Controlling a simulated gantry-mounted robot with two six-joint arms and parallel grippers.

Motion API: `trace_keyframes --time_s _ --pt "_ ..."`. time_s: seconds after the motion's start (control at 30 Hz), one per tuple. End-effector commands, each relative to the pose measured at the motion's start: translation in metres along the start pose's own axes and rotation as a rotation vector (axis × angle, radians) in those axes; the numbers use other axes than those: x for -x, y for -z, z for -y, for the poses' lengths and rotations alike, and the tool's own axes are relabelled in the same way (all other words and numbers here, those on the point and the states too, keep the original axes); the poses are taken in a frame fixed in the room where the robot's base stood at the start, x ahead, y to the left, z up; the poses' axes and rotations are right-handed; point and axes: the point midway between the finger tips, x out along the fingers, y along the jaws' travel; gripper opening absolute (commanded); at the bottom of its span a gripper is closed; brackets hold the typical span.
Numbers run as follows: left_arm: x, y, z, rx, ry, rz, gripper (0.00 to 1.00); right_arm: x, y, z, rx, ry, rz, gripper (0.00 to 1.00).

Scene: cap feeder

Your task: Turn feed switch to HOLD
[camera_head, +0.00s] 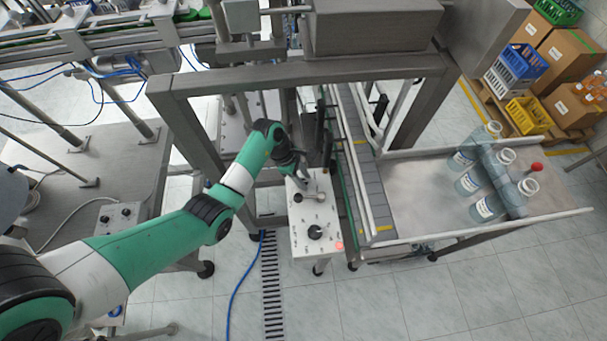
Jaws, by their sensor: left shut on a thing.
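A white control box (303,245) stands on legs left of the conveyor. A black rotary knob (315,232) sits on its near half, with a small red-orange light (339,246) beside it. The labels are too small to read, so I cannot tell the switch's position. My right gripper is not in view.
The conveyor (370,180) runs close along the box's right side, under a grey metal frame (310,75). Bottles (497,160) stand on a metal tray (425,205) at right. Crates (515,72) and cartons are behind. A blue cable (236,300) crosses the floor.

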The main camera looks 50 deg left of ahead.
Motion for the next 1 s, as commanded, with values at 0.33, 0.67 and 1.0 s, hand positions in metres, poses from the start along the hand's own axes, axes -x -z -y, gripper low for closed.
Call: trace_keyframes --time_s 0.33,0.67,1.0 --pt "0.007 -0.002 0.0 0.292 -0.118 -0.002 0.0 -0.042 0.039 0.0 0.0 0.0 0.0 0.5" --pt "0.014 -0.005 -0.003 0.538 -0.213 -0.005 0.0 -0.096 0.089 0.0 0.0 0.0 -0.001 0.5" --pt "0.001 0.002 -0.004 0.718 -0.294 -0.005 0.0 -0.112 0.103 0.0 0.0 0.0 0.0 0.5"
